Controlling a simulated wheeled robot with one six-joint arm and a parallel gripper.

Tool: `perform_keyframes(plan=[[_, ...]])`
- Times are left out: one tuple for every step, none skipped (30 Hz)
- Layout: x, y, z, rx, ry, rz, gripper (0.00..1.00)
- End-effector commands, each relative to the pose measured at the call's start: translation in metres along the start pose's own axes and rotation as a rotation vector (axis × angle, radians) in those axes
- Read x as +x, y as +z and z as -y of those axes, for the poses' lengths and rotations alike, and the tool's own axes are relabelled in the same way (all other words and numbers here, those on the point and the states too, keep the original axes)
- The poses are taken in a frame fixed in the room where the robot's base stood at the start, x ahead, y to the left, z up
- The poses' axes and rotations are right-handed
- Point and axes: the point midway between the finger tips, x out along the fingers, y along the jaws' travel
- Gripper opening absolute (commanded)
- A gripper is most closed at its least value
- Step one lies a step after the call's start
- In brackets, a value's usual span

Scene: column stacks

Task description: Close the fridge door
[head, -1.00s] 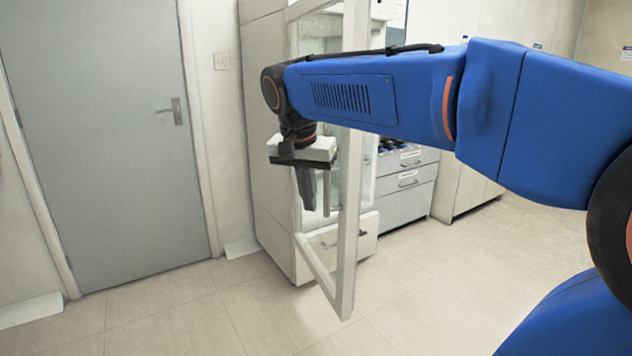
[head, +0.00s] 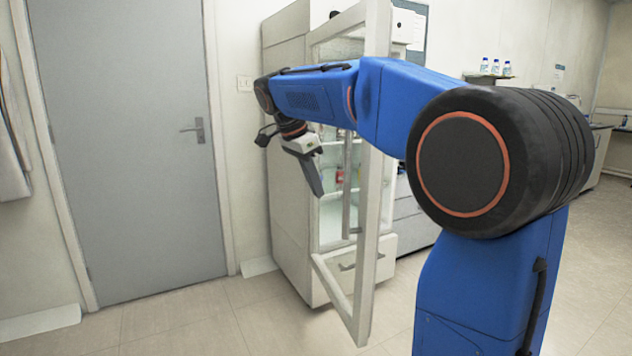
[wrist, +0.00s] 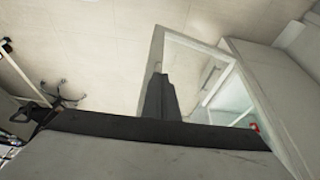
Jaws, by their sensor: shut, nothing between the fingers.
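The white fridge (head: 285,185) stands against the back wall in the head view. Its glass door (head: 372,225) is open, swung out from the fridge's left front edge toward me. Shelves with a few small items show behind the glass. My gripper (head: 317,190) is shut and empty, pointing down on the left, outer side of the door, about mid-height. In the wrist view the dark fingers (wrist: 157,95) lie beside the white door frame (wrist: 153,60); I cannot tell whether they touch it. My arm hides part of the door's upper half.
A grey room door (head: 120,150) is to the left of the fridge. Grey drawers (head: 410,215) stand right of the fridge, partly behind my arm. The tiled floor (head: 200,325) in front is clear. Several bottles (head: 490,66) sit on a shelf at the right.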

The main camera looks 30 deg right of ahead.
Motion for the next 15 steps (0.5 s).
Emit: perform_keyframes(plan=[[0.010, 0.000, -0.001, 0.000, 0.003, 0.000, 0.00], [0.015, 0.000, -0.001, 0.000, 0.002, 0.000, 0.00], [0.023, 0.000, -0.001, 0.000, 0.003, 0.000, 0.00], [0.028, 0.000, -0.001, 0.000, 0.003, 0.000, 0.00], [0.033, 0.000, -0.001, 0.000, 0.003, 0.000, 0.00], [0.040, 0.000, -0.001, 0.000, 0.003, 0.000, 0.00], [0.046, 0.000, -0.001, 0.000, 0.003, 0.000, 0.00], [0.051, 0.000, -0.001, -0.001, 0.003, 0.000, 0.00], [0.058, 0.000, -0.001, -0.001, 0.002, 0.001, 0.00], [0.063, 0.000, -0.001, -0.001, 0.003, 0.001, 0.00], [0.067, -0.001, -0.001, 0.000, 0.002, 0.001, 0.00], [0.068, -0.009, -0.001, 0.002, 0.001, 0.001, 0.00], [0.069, -0.012, 0.000, 0.002, 0.000, 0.001, 0.00], [0.070, -0.016, 0.000, 0.003, 0.000, 0.001, 0.00], [0.072, -0.020, 0.000, 0.002, 0.000, 0.001, 0.00]])
